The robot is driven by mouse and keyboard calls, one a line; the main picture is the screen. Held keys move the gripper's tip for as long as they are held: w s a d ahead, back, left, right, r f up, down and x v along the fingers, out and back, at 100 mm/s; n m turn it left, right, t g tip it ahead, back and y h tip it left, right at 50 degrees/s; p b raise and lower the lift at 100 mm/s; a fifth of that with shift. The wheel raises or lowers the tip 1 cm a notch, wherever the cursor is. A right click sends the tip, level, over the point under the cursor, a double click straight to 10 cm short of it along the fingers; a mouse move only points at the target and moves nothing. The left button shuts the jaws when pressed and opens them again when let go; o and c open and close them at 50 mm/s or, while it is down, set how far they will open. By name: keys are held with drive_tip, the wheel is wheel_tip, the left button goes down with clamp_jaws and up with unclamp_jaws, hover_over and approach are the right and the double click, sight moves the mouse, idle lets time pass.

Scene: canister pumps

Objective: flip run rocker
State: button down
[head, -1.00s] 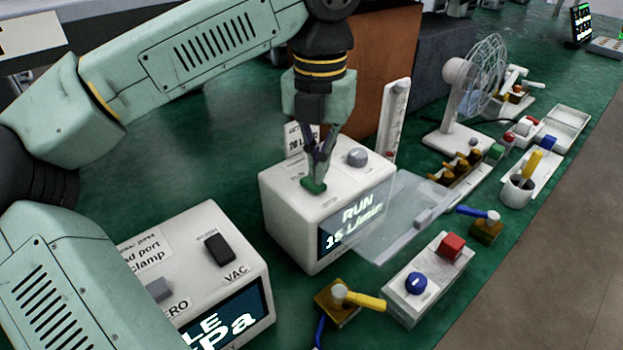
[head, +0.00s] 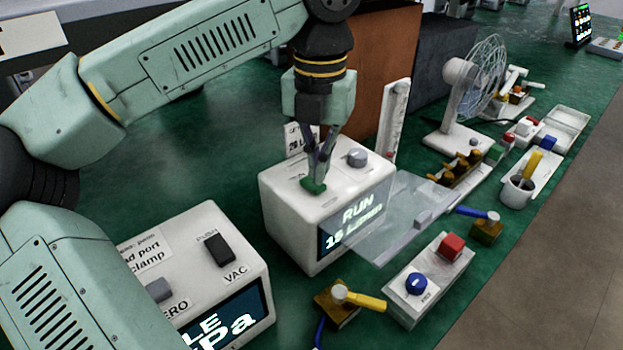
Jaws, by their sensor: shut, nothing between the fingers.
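The white pump box (head: 297,224) stands on the green bench, its front screen (head: 355,220) lit and reading RUN with a flow figure below it. A small green rocker (head: 313,186) sits on its top face, near the front edge. My gripper (head: 316,178) points straight down from above, with its fingers together and empty. The fingertips are at the rocker and appear to touch it; they hide its back part. A grey knob (head: 357,157) is on the same top face, right of the fingers.
A clear panel (head: 400,215) juts out right of the screen. A second white box (head: 205,265) with a black VAC switch (head: 219,250) stands front left. A control box (head: 430,280) with blue knob and red button, yellow-handled valve (head: 358,299) and fan (head: 475,80) are right.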

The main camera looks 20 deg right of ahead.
drive_tip(key=shift+f+b, duration=0.85)
drive_tip(key=shift+f, duration=0.3)
idle(0.4)
drive_tip(key=shift+r, duration=0.1)
drive_tip(key=shift+r+p, duration=2.75)
drive_tip(key=shift+r, duration=0.75)
drive_tip(key=shift+s+f, duration=0.1)
drive_tip(key=shift+f, duration=0.05)
